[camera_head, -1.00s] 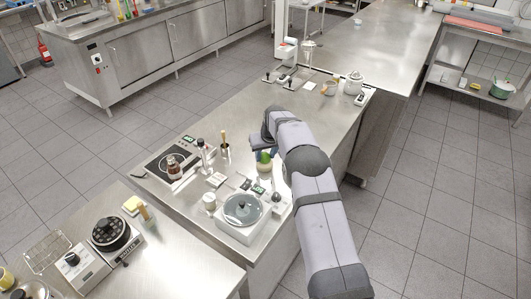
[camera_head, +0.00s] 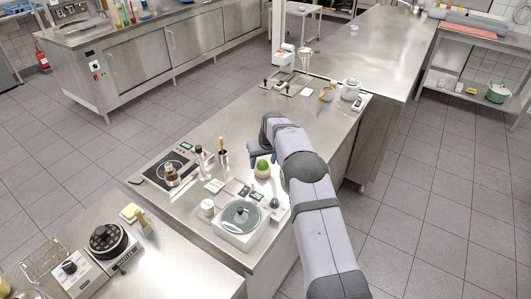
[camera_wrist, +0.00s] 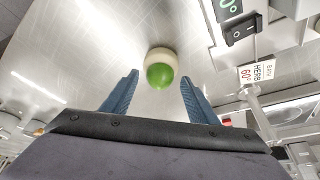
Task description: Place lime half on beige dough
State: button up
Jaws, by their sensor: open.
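The lime half (camera_head: 262,164) is green and rests on the pale beige dough (camera_head: 262,173) on the steel counter. In the wrist view the lime half (camera_wrist: 159,77) overlaps the round dough (camera_wrist: 160,54), a little off its middle towards my gripper. My gripper (camera_head: 261,157) is just behind and above them, its blue fingers spread apart. In the wrist view my gripper (camera_wrist: 159,78) is open, with one finger to each side of the lime half and clear space between. Nothing is held.
A hot plate (camera_head: 172,168) and a wooden-handled tool in a cup (camera_head: 223,158) are to the left. In the wrist view a small sign (camera_wrist: 257,73) stands at right. The counter behind is mostly clear.

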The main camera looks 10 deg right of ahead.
jog(key=b+v, duration=0.4)
jog(key=v, duration=0.8)
jog(key=s+f+g, duration=0.2)
jog(key=s+f, duration=0.2)
jog(key=s, duration=1.6)
jog(key=s+a+f+m+g, duration=0.1)
jog(key=s+f, duration=0.3)
jog(key=s, duration=1.6)
jog(key=shift+s+f+g, duration=0.15)
jog(key=shift+s+g, duration=0.1)
jog(key=shift+g, duration=0.45)
jog(key=shift+a, duration=0.1)
